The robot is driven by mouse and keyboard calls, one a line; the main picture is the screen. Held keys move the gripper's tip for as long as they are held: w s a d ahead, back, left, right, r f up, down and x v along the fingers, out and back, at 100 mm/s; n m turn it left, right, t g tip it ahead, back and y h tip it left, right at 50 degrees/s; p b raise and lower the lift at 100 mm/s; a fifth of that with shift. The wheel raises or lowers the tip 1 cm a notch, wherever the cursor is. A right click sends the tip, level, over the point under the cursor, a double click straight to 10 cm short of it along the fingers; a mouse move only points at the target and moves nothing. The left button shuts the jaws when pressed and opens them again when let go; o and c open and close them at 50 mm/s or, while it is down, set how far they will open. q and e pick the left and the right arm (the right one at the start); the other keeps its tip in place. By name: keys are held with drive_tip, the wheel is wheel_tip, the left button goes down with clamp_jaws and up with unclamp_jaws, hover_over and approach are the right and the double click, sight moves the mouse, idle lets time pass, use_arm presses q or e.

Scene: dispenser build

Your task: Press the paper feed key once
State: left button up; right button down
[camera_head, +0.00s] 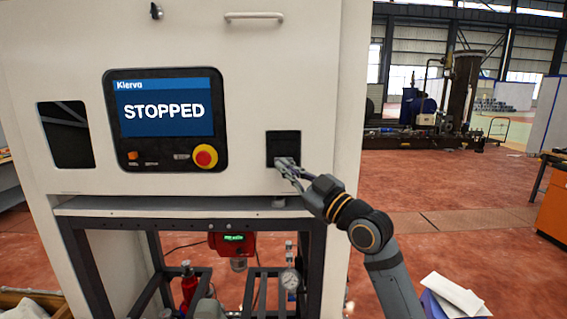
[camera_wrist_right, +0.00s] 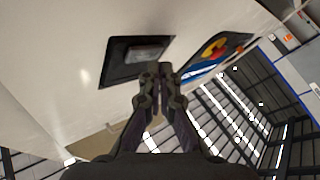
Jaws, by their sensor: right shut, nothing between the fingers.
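A small black panel unit (camera_head: 284,140) is set in the white front of the machine, to the right of the screen. In the right wrist view the black unit (camera_wrist_right: 113,70) has a grey raised rectangle (camera_wrist_right: 145,52) on it. I cannot make out a labelled paper feed key on it. My right gripper (camera_head: 281,163) is shut and empty, with its fingertips at the lower edge of the black unit and hiding part of it. In the wrist view the fingertips (camera_wrist_right: 158,70) are just beside the unit; contact cannot be told. My left gripper is not in view.
The screen (camera_head: 165,112) reads STOPPED, with a red and yellow stop button (camera_head: 205,156) at its lower right. A ledge (camera_head: 180,207) runs below the machine front. A handle (camera_head: 253,16) is above. Open red floor (camera_head: 450,190) lies to the right.

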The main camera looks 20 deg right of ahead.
drive_tip(key=shift+s, duration=0.15)
drive_tip(key=s, duration=0.1)
drive_tip(key=s+a, duration=0.1)
drive_tip(key=s, duration=0.2)
drive_tip(key=shift+s+a, duration=0.25)
drive_tip(key=shift+s, duration=0.1)
idle(0.6)
